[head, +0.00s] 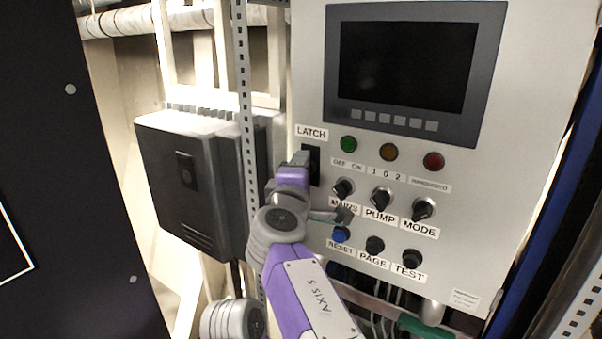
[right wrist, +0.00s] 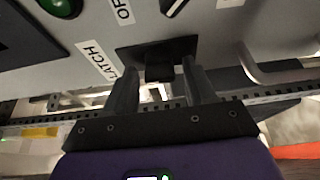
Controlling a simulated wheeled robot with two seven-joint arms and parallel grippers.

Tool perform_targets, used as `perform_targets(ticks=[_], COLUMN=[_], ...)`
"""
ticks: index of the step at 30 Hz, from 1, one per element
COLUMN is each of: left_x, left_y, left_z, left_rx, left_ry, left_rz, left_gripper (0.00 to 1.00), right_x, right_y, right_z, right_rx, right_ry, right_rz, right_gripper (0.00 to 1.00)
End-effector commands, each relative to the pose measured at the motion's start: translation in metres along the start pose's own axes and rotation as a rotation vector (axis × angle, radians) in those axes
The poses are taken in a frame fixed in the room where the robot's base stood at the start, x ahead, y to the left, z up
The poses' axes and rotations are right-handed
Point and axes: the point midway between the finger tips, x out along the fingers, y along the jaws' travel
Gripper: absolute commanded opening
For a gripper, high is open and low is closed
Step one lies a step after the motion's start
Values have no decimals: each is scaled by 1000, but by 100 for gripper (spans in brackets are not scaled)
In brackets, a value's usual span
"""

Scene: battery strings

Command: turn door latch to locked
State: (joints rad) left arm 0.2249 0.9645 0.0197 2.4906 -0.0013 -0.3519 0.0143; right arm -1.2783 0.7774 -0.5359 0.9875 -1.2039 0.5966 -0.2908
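The black door latch (head: 314,168) is on the left edge of the grey panel door, under the LATCH label (head: 312,132). My right gripper (head: 301,158) is at the latch and covers part of it in the head view. In the right wrist view, the latch plate (right wrist: 128,55) has a dark block-like knob (right wrist: 160,71) in its middle. The two fingers of my right gripper (right wrist: 160,85) are apart, one on each side of the knob, with gaps visible. I cannot tell whether either finger touches it. My left gripper is not in view.
The panel door carries a dark screen (head: 407,65), coloured lamps, rotary knobs and push buttons such as the blue RESET button (head: 341,235). A metal handle (head: 326,215) stands out just below the latch. A dark box (head: 190,180) is at the left.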

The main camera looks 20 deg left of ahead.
Motion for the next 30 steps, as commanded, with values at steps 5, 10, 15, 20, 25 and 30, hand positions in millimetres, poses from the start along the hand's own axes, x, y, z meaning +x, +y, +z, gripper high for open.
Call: perform_targets(ticks=[5,10,15,20,25,30], left_x=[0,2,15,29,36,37], left_y=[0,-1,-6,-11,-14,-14], left_z=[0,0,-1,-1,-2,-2], left_rx=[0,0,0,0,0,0], left_ry=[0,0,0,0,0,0], left_rz=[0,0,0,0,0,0], left_gripper=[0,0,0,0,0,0], right_x=[0,-3,-23,-51,-71,-76], right_y=[0,0,-2,-3,-2,0], right_z=[0,-1,-1,0,-1,0], right_rx=[1,2,4,4,2,1], right_ry=[1,2,4,3,2,0], right_rz=[0,0,2,2,0,-1], right_gripper=[60,60,60,60,60,60])
